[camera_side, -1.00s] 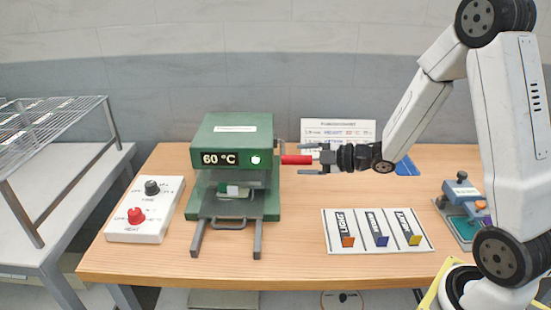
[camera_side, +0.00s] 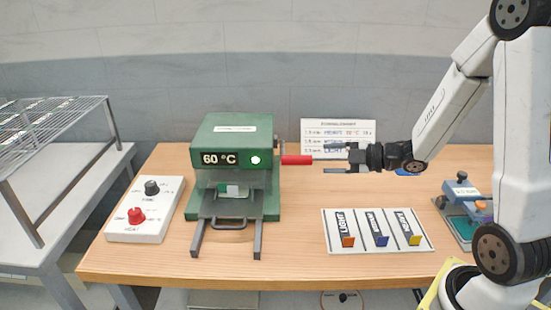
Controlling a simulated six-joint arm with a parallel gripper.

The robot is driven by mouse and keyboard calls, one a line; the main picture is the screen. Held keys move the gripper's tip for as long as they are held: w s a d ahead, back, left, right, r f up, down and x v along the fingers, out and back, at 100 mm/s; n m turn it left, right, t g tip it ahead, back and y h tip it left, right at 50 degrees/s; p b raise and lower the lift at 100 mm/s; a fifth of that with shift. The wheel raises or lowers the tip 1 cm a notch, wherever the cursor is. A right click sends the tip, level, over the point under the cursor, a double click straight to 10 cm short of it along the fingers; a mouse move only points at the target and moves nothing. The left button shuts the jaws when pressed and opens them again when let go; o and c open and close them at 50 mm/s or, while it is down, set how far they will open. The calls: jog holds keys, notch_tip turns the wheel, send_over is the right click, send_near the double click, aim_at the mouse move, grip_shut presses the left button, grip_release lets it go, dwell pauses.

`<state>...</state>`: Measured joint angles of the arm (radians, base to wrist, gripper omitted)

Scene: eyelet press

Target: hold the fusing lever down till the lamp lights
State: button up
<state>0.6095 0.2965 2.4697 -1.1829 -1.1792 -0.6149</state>
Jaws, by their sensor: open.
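The green fusing press (camera_side: 236,130) stands on the table left of my gripper, and its display reads 60 °C. A round lamp (camera_side: 255,160) on its front looks bright white. The fusing lever (camera_side: 297,160) has a red handle that sticks out level from the press's right side. My gripper (camera_side: 328,158) is open and empty. Its fingers point left, just right of the handle's end, and appear apart from it. A pale and green piece (camera_side: 233,190) shows inside the press above the drawer, partly in shadow.
A white control box (camera_side: 145,209) with a black and a red knob stands at left. A panel (camera_side: 378,230) with several labelled slots lies front right. A blue and green device (camera_side: 462,205) stands far right. A printed chart (camera_side: 338,132) stands behind my gripper.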

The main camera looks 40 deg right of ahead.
jog(key=shift+r, duration=0.2)
jog(key=c, duration=0.7)
jog(key=shift+r, duration=0.4)
grip_shut()
notch_tip(320, 180, up, 10)
jog(key=w+a+f+n+g+h, duration=0.2)
jog(key=a+f+n+g+h, duration=0.3)
jog(key=a+f+h, duration=0.35)
jog(key=s+a+r+n+t+h, duration=0.3)
jog(key=s+a+r+n+h, duration=0.25)
jog(key=r+h, duration=0.35)
notch_tip(320, 180, down, 19)
jog(key=h, duration=0.1)
jog(key=shift+w+r, duration=0.15)
